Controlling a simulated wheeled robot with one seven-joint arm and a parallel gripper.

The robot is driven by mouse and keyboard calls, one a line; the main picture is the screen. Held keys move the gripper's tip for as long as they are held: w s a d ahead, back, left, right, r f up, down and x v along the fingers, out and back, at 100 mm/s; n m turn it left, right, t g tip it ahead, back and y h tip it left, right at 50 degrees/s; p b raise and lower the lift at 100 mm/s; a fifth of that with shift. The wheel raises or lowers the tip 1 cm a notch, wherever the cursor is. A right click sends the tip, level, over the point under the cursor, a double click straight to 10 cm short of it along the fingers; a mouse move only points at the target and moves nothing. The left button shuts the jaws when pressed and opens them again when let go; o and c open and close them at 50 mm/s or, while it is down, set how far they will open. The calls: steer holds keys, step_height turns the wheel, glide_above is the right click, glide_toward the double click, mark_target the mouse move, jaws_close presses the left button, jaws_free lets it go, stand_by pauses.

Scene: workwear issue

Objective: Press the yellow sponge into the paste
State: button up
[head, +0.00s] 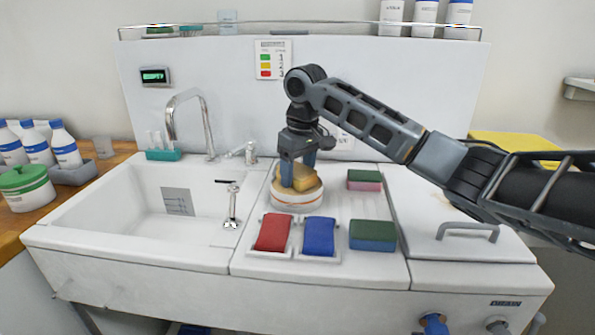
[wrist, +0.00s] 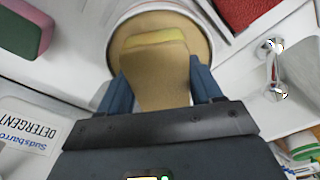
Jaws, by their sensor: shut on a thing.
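The yellow sponge (head: 306,182) is held between the blue fingers of my gripper (head: 298,171), which is shut on it. In the wrist view the sponge (wrist: 158,75) points away from me between both fingers, its far end a brighter yellow. The paste tub (head: 297,203) is round and white with an orange band, and stands on the counter right of the sink. The sponge's lower end is at the tub's mouth. In the wrist view, tan paste (wrist: 202,42) shows around the sponge inside the rim. I cannot tell how deep the sponge reaches.
A red pad (head: 272,232) and a blue pad (head: 319,236) lie in front of the tub. A green-and-blue sponge (head: 372,236) and a green-and-pink sponge (head: 364,180) lie to its right. The empty sink (head: 150,210) with its tap (head: 208,125) is left.

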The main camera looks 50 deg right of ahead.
mark_target(296, 168)
steer(key=shift+r+p, duration=2.7)
steer(key=shift+r, duration=0.4)
steer(key=shift+f, duration=0.1)
